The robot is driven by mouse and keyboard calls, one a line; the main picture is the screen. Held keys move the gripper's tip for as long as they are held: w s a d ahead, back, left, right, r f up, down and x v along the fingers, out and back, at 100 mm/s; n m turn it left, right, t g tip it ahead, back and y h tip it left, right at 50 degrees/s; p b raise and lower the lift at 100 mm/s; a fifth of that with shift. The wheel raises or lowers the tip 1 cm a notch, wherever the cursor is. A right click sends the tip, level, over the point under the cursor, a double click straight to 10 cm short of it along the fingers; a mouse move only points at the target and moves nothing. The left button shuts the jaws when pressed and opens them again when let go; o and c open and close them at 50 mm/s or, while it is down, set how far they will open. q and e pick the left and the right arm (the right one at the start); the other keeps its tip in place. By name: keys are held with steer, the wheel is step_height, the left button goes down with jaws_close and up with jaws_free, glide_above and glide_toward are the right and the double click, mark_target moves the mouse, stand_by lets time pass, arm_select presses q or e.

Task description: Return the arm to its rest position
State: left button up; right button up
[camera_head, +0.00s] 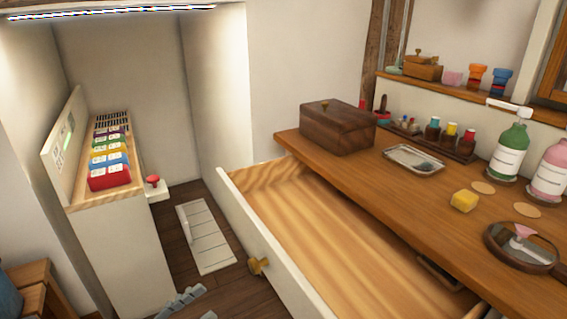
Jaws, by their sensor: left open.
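Only the grey fingers of my left gripper (198,304) show, at the bottom edge of the head view. They are open with nothing between them, and the rest of the arm is out of frame. They are left of the pulled-out drawer (238,218), apart from its brass knob (258,266). The drawer's visible inside is bare wood. My right gripper is not in view.
The wooden dresser top (350,182) holds a wooden box (338,130), a metal tray (414,160), a yellow block (464,201), a green bottle (509,152) and a hand mirror (522,247). A white cabinet (120,245) with coloured blocks stands left. Dark floor lies between.

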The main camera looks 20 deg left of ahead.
arm_select(q)
steer(key=w+d+f+n+g+y+p, duration=0.1)
steer(key=w+d+f+n+g+y, duration=0.15)
steer(key=w+f+y, duration=0.35)
steer(key=w+d+f+n+g+y+p, duration=0.1)
steer(key=d+f+g+y, duration=0.25)
steer(key=f, duration=0.45)
steer(key=s+a+f+n+g+y, duration=0.1)
steer(key=s+f+g+y, duration=0.3)
steer(key=s+g, duration=0.5)
steer(key=shift+s+n+y+p, duration=0.4)
steer(key=shift+s+n+y, duration=0.15)
steer(key=shift+s, duration=0.65)
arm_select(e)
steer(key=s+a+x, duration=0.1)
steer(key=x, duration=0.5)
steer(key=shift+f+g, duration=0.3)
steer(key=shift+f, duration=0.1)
